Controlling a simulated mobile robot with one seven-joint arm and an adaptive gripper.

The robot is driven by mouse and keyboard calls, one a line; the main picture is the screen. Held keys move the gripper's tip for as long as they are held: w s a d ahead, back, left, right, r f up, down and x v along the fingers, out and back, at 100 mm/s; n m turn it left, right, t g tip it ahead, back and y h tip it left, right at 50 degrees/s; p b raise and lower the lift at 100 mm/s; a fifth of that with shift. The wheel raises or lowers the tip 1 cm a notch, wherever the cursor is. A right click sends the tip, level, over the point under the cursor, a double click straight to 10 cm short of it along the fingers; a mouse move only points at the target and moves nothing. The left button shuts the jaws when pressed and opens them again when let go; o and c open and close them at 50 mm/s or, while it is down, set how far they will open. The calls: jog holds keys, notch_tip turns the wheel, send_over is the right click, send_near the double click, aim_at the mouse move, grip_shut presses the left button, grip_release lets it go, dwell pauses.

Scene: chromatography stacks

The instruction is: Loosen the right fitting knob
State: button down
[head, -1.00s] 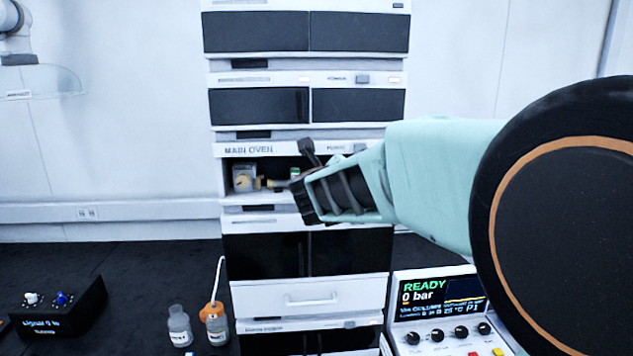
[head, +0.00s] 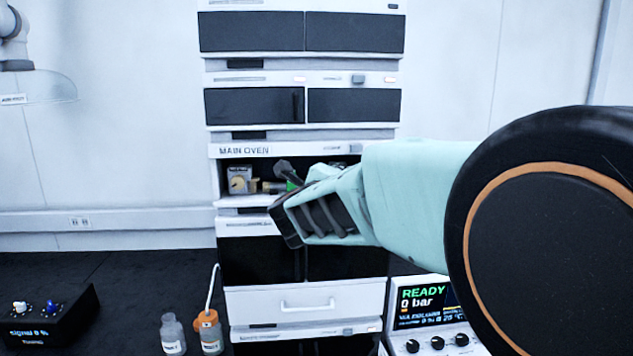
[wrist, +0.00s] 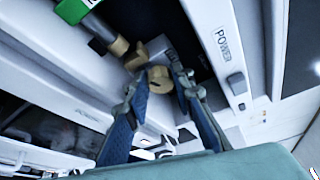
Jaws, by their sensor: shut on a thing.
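In the wrist view, my gripper (wrist: 156,88) has its two blue-grey fingers on either side of a brass knob (wrist: 159,78), the right fitting knob, and is shut on it. A column with a green label (wrist: 73,10) and a brass end (wrist: 119,47) lies close beside the knob. In the head view, my gripper (head: 284,203) is in front of the open MAIN OVEN bay (head: 232,164). It hides the right fitting there. The left brass fitting (head: 239,184) shows at the bay's left.
Closed modules with dark doors (head: 252,106) stand above and below the bay. Two bottles (head: 173,335) (head: 209,333) stand low at the left. A READY 0 bar panel (head: 425,303) is at lower right. A POWER switch (wrist: 236,83) is close to my fingers.

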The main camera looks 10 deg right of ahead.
jog(key=shift+r, duration=0.1)
jog(key=c, duration=1.9)
grip_release()
jog(key=shift+d, duration=0.1)
jog(key=shift+c, duration=0.2)
